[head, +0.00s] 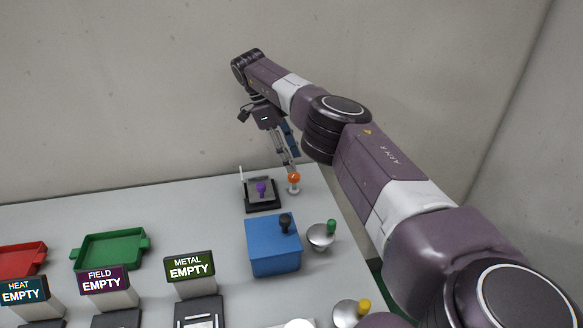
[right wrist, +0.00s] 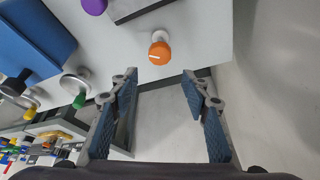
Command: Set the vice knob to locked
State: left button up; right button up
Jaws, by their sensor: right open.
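An orange knob (head: 294,178) on a small pale base stands at the back right of the grey table. In the right wrist view the orange knob (right wrist: 160,53) has a white line across its top. Beside it is a dark vice-like fixture (head: 263,207) with a purple piece (head: 261,187) on it. My right gripper (head: 291,164) points down just above and behind the orange knob. In the right wrist view its open, empty fingers (right wrist: 160,76) have the knob ahead of the gap, apart from both tips. My left gripper is out of view.
A blue box (head: 273,250) with a dark knob stands in front of the fixture. A silver dish with a green knob (head: 331,227) is beside it. The table's right edge is close.

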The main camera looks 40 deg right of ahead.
aim_at(294, 174)
notch_tip(294, 174, up, 5)
jog(key=shift+r, duration=0.1)
dwell(0.3)
notch_tip(294, 174, down, 8)
jog(key=t+y+b, duration=0.2)
jog(key=y+b, duration=0.1)
jog(key=shift+s+f+t+b, duration=0.15)
jog(key=shift+f+t+b, duration=0.15)
jog(key=shift+t, duration=0.1)
jog(key=shift+s+d+t+y+b, duration=0.15)
jog(key=shift+d+t+y+b, duration=0.1)
jog(key=shift+t+y+b, duration=0.25)
jog(key=s+d+r+t+y+b, duration=0.1)
jog(key=s+d+r+t+b, duration=0.15)
jog(key=r, duration=0.25)
jog(key=shift+t, duration=0.45)
jog(key=shift+a+p+x, duration=0.2)
jog(key=shift+x, duration=1.65)
jog(key=shift+a+p+x, duration=0.2)
jog(key=shift+x, duration=1.6)
jog(key=shift+s, duration=0.1)
jog(key=shift+r, duration=0.1)
jog(key=c, duration=1.2)
